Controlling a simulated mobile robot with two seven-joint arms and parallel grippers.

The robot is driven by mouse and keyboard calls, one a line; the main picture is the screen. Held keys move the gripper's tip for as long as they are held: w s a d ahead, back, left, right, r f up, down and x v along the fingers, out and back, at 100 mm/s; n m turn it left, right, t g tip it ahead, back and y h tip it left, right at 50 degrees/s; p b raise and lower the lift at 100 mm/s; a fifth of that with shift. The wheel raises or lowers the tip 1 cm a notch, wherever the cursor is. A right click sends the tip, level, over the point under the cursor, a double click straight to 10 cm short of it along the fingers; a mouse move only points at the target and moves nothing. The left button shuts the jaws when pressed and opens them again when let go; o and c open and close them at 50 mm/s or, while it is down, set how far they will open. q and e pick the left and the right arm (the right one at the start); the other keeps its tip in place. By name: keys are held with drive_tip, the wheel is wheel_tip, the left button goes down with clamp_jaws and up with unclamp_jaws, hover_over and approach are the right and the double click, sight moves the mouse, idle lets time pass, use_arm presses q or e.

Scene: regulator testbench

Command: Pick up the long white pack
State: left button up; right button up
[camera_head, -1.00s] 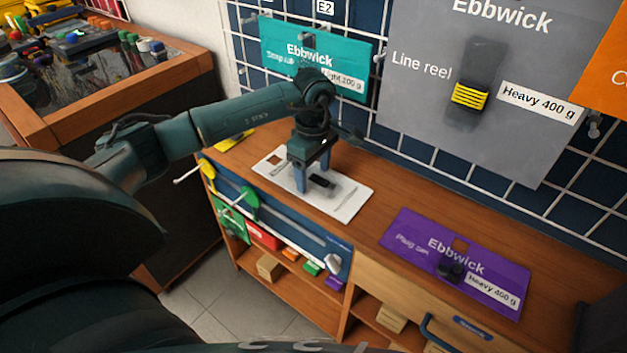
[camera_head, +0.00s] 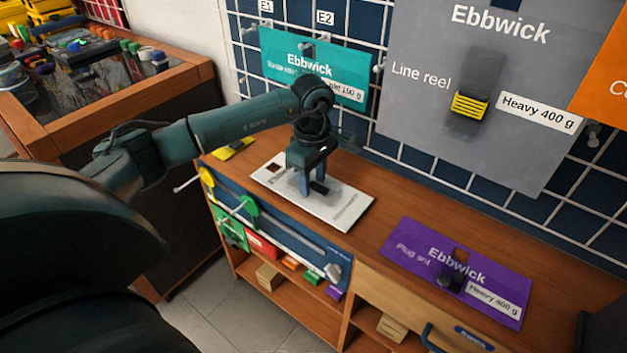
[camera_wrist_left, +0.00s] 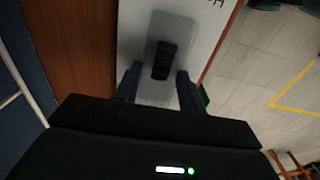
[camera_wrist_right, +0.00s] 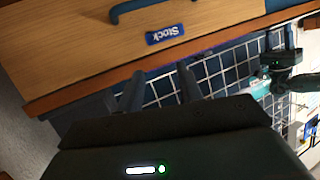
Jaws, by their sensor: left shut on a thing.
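The long white pack (camera_head: 345,212) lies flat on the wooden bench top, below the wall grid. A black raised piece (camera_wrist_left: 164,60) stands out from its face. My left gripper (camera_head: 313,190) points down over the middle of the pack and is shut on it by this black piece. In the left wrist view the two fingers (camera_wrist_left: 157,78) stand on either side of the black piece. The gripper hides part of the print on the pack. My right gripper (camera_wrist_right: 158,82) is open and empty, in front of a drawer marked "Stock".
A purple Ebbwick pack (camera_head: 410,248) lies to the right on the bench. A small yellow item (camera_head: 236,148) lies to the left. A teal pack (camera_head: 280,62) and a large grey pack (camera_head: 420,100) hang on the grid (camera_head: 375,130) behind.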

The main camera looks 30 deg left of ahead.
sight(313, 181)
use_arm(q)
wheel_tip(313, 181, up, 6)
drive_tip(key=shift+r, duration=0.1)
drive_tip(key=s+a+b, duration=0.1)
drive_tip(key=s, duration=1.8)
drive_tip(key=shift+s+a+b, duration=0.25)
drive_tip(key=shift+s+b, duration=0.05)
drive_tip(key=shift+s, duration=0.05)
use_arm(e)
drive_tip(key=shift+s+d+r, duration=0.25)
drive_tip(key=shift+d, duration=0.1)
drive_tip(key=shift+a+f, duration=0.1)
use_arm(q)
drive_tip(key=shift+w+r, duration=0.15)
